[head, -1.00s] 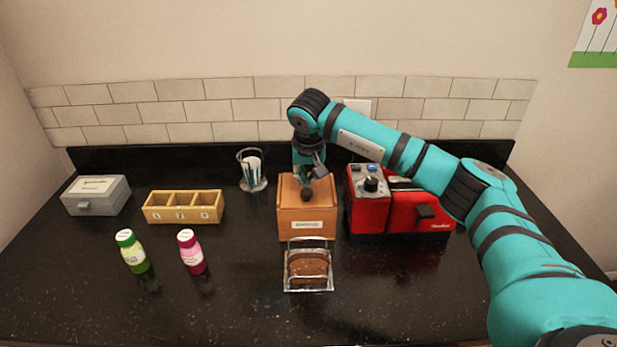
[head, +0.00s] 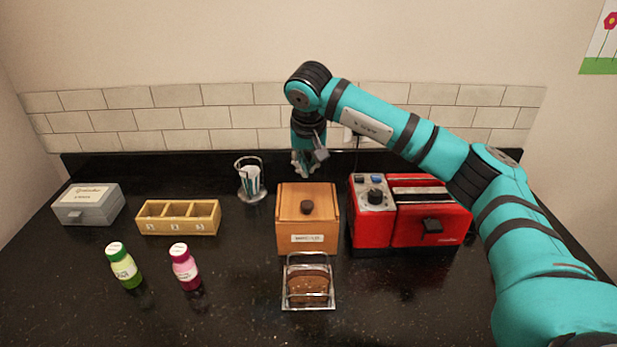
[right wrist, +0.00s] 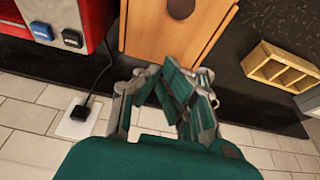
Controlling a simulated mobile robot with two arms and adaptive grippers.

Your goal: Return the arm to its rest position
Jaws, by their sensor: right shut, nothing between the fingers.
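My right arm reaches in from the right in the head view. Its gripper (head: 303,168) points down behind the wooden box (head: 307,240), near the tiled wall, and looks empty. The gripper also shows in the right wrist view (right wrist: 178,75), with its fingers drawn together and nothing between them. The wooden box has a lid with a dark round knob, and it stands apart from the fingers. My left gripper is not in view.
A red toaster (head: 440,225) stands right of the box, and a wire rack with bread (head: 307,288) in front. A glass with sticks (head: 250,181), a yellow divided tray (head: 179,232), a grey box (head: 88,215), a green bottle (head: 124,267) and a pink bottle (head: 184,268) stand left.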

